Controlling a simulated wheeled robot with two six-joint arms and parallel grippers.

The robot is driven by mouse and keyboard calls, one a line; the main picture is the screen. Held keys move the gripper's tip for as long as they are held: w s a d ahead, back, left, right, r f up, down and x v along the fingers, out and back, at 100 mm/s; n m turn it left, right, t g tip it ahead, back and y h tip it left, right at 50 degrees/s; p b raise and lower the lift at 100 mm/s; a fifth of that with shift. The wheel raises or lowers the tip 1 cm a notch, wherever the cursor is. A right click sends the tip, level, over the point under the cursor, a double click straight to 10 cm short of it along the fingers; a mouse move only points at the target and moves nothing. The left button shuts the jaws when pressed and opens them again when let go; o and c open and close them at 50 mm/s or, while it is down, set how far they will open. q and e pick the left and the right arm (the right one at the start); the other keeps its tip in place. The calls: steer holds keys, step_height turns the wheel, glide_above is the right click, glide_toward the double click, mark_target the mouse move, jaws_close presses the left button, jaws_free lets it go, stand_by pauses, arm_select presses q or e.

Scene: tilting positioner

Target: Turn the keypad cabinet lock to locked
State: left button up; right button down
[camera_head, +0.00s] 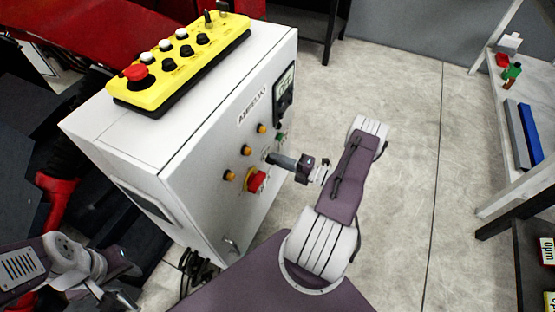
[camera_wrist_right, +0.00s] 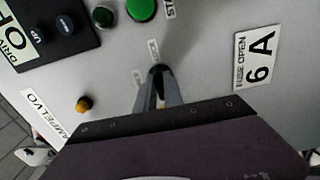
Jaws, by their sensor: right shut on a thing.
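The white cabinet (camera_head: 215,150) carries the black control panel (camera_head: 284,95) on its front face. My right gripper (camera_head: 270,158) reaches in from the right and touches the cabinet front. In the right wrist view the gripper's fingers (camera_wrist_right: 158,92) are close together on the small dark lock knob (camera_wrist_right: 158,70), which they mostly hide. Small labels sit above and left of it, too small to read surely. The knob's exact angle cannot be told. My left gripper (camera_head: 118,298) is at the lower left, away from the cabinet front; its jaws are unclear.
A red knob (camera_head: 257,181) and amber lamps (camera_head: 229,175) sit close to my right gripper. The green button (camera_wrist_right: 141,8) and "6 A" plate (camera_wrist_right: 257,57) are near the lock. A yellow button box (camera_head: 185,62) lies on top. Floor to the right is clear, up to the shelf (camera_head: 500,160).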

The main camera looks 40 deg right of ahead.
steer(key=c, duration=1.5)
jaws_free()
steer(key=shift+o, duration=0.2)
steer(key=v, duration=0.9)
steer(key=shift+p, duration=0.35)
